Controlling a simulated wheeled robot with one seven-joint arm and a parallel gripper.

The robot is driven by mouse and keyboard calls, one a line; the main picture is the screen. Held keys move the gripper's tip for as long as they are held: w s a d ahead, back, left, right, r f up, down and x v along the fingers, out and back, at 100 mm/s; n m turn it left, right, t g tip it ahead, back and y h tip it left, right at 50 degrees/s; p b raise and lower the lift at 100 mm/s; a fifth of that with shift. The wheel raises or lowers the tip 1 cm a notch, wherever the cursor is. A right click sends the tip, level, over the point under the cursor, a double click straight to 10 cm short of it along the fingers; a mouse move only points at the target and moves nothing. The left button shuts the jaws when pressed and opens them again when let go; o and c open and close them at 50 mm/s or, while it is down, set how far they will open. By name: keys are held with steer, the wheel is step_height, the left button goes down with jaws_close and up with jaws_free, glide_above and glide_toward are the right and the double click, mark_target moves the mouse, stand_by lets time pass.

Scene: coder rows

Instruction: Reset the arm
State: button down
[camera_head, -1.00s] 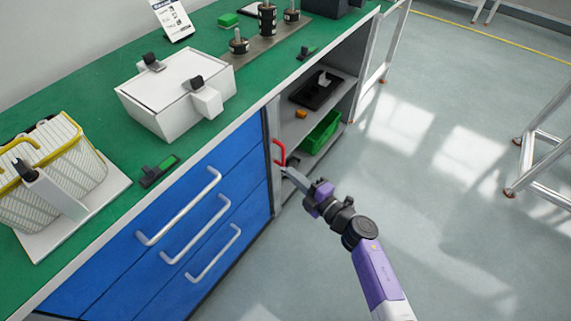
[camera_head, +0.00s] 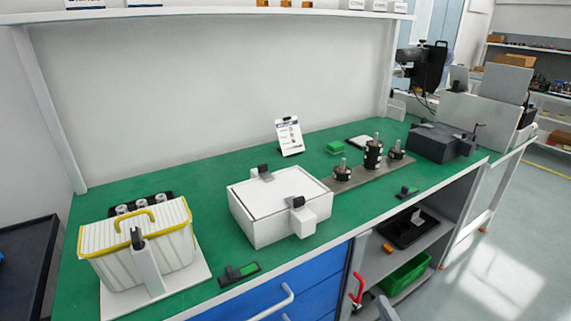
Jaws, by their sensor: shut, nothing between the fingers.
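My gripper (camera_head: 384,307) shows only as a grey tip at the bottom edge of the head view. It is shut and empty, just right of the red handle (camera_head: 357,288) on the cabinet below the bench. I cannot tell whether it touches the handle. The rest of my arm is out of view.
The green bench top (camera_head: 215,222) holds a striped basket (camera_head: 140,255) with a yellow rim, a white box (camera_head: 278,205), black cylindrical parts on a plate and a dark grey box (camera_head: 440,142). Open shelves hold a green bin (camera_head: 405,274) and a black tray (camera_head: 409,228). Floor at right is clear.

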steer(key=s+a+r+m+g+h+p, duration=0.1)
steer(key=s+r+m, duration=0.4)
steer(key=s, duration=0.8)
steer(key=s+a+r+m+g+h+p, duration=0.1)
steer(key=s+r+m, duration=0.4)
steer(key=s, duration=0.9)
steer(key=s+a+r+m+g+h+p, duration=0.1)
steer(key=s+a+r+m+p, duration=0.2)
steer(key=s, duration=1)
step_height(320, 180, up, 5)
steer(key=m, duration=0.3)
steer(key=shift+s+a+g, duration=0.3)
steer(key=shift+s+g, duration=0.05)
steer(key=shift+g, duration=0.05)
steer(key=c, duration=2.2)
jaws_free()
steer(key=shift+f, duration=0.15)
